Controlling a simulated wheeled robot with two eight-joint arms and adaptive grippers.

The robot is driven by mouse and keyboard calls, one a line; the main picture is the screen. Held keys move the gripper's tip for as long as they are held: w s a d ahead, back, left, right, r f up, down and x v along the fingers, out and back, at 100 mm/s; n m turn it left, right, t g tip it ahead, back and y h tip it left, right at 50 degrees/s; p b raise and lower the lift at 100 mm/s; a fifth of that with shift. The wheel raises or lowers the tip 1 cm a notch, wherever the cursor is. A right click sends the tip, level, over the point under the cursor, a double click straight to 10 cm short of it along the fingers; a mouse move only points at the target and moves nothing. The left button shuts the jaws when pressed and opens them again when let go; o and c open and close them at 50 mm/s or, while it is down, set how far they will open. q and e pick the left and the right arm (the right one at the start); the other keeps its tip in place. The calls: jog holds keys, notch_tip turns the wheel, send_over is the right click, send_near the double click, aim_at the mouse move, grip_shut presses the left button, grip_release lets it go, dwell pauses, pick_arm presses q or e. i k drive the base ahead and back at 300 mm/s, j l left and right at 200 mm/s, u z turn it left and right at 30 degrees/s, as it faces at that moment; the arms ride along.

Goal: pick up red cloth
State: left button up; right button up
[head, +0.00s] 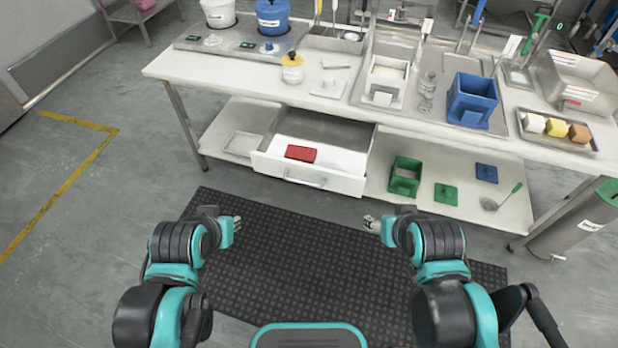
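A small red folded cloth (301,153) lies flat in the open white drawer (345,186) under the workbench. It rests toward the left of the drawer, on a white surface. My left gripper (238,224) is in front of and below the drawer, to the left of the cloth, over the dark mat. My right gripper (368,222) is over the mat to the right of the cloth. Both are well apart from the cloth and from the drawer, and nothing shows between their fingers. My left fingers look slightly parted; the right fingers are too small to judge.
The white bench (330,100) holds a yellow-lidded jar (292,70), a blue box (471,98) and a tray of coloured blocks (557,131). A green box (405,177) stands on the lower shelf. A steel bin (575,222) stands at right. The dark mat (300,260) is clear.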

aim_at(297, 153)
jog(key=i+z, duration=0.2)
jog(key=z, duration=0.15)
jog(key=i+j+z, duration=0.15)
jog(key=z, duration=0.2)
jog(key=i+j+z, duration=0.15)
jog(key=z, duration=0.2)
